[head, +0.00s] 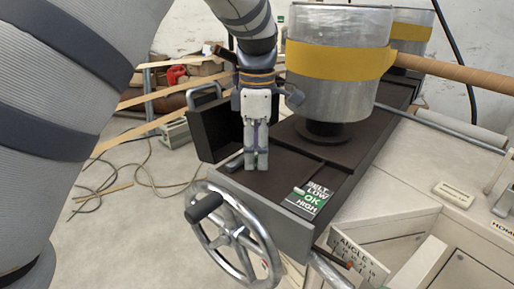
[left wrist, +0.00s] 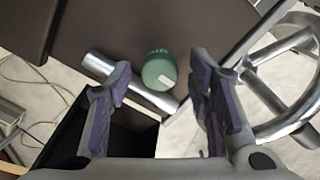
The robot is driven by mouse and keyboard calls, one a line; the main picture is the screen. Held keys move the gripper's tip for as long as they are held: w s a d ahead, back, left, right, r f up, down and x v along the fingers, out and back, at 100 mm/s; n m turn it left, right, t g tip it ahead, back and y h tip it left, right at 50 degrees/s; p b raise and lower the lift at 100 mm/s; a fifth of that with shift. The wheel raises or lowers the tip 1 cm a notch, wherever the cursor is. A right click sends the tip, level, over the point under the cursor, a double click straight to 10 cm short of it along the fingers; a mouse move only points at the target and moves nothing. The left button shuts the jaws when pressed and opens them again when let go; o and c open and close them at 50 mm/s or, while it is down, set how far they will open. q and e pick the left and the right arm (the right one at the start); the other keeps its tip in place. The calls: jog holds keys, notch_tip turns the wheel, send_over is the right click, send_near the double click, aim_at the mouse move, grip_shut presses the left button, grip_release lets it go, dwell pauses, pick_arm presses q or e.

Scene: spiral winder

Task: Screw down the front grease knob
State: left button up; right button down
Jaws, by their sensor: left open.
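A green round knob (left wrist: 158,70) with pale lettering and a white mark shows in the left wrist view, beside a shiny metal tube (left wrist: 128,84) at the edge of a dark surface. My left gripper (left wrist: 163,70) is open, with one purple-padded finger on each side of the knob in that picture. I see gaps between the fingers and the knob. In the head view my left gripper (head: 256,167) points down at the front left part of the dark machine bed (head: 290,190). The knob cannot be made out there. My right gripper is in neither view.
A handwheel (head: 237,235) with a dark handle stands just in front of the gripper; its rim also shows in the left wrist view (left wrist: 270,127). A large metal drum (head: 335,100) with a yellow band is behind right. An open dark box (head: 213,128) is at left.

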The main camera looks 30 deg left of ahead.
pick_arm(q)
jog(key=shift+c, duration=0.2)
grip_shut()
